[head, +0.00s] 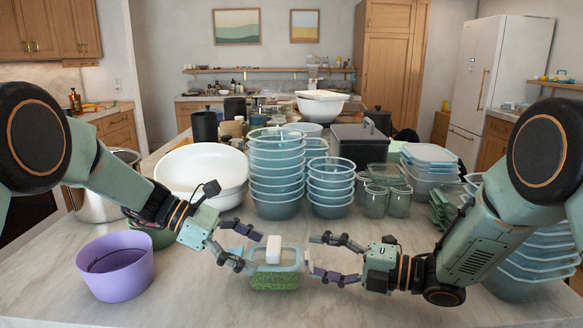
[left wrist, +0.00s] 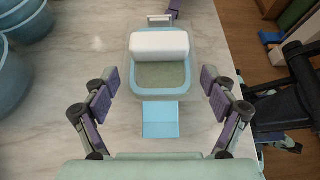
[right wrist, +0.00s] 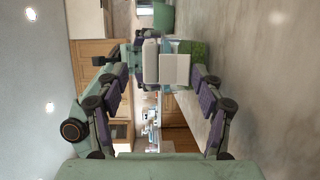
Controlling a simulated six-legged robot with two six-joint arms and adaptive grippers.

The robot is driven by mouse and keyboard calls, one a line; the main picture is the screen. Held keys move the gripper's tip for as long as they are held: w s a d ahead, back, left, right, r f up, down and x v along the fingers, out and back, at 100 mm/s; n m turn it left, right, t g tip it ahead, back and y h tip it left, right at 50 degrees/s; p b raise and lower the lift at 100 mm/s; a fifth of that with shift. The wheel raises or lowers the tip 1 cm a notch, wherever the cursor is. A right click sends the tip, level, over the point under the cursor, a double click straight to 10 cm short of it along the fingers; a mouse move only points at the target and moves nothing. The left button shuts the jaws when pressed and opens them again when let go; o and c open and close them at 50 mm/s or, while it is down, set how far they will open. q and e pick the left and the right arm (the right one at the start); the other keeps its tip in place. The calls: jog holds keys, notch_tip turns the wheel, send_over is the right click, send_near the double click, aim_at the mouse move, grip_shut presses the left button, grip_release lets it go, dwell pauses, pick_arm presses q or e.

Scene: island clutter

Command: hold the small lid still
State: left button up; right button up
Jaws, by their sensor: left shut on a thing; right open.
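A small lid (head: 289,264) with a pale blue rim sits on a clear box (head: 274,282) with green contents on the counter. A white block (head: 273,249) stands on the lid. In the left wrist view the lid (left wrist: 160,93) has a blue tab (left wrist: 160,125) pointing towards me. My left gripper (head: 253,252) is at the lid's left side, its fingers on either side of it and shut on it; finger contact is hard to see. My right gripper (head: 338,258) is open and empty at the lid's right, fingers pointing at it.
A purple bowl (head: 116,267) stands at the left. Stacks of blue-grey bowls (head: 276,170) and a large white bowl (head: 202,170) stand behind the grippers. Clear stacked containers (head: 530,270) are at the right.

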pick_arm(q)
jog(key=shift+s+f, duration=0.1)
jog(key=shift+f, duration=0.2)
pick_arm(e)
jog(key=shift+d+r, duration=0.15)
jog(key=shift+r, duration=0.6)
jog(key=shift+d+r, duration=0.1)
jog(key=shift+r, duration=0.6)
dwell(0.3)
jog(key=shift+d+r, duration=0.25)
jog(key=shift+d, duration=1)
jog(key=shift+d+r, duration=0.25)
jog(key=shift+d, duration=1)
pick_arm(q)
jog(key=o, duration=1.4)
jog(key=shift+o, duration=1.3)
jog(key=shift+w, duration=0.2)
jog(key=shift+r, duration=0.15)
pick_arm(e)
jog(key=shift+w+f, duration=0.1)
jog(key=shift+w, duration=0.05)
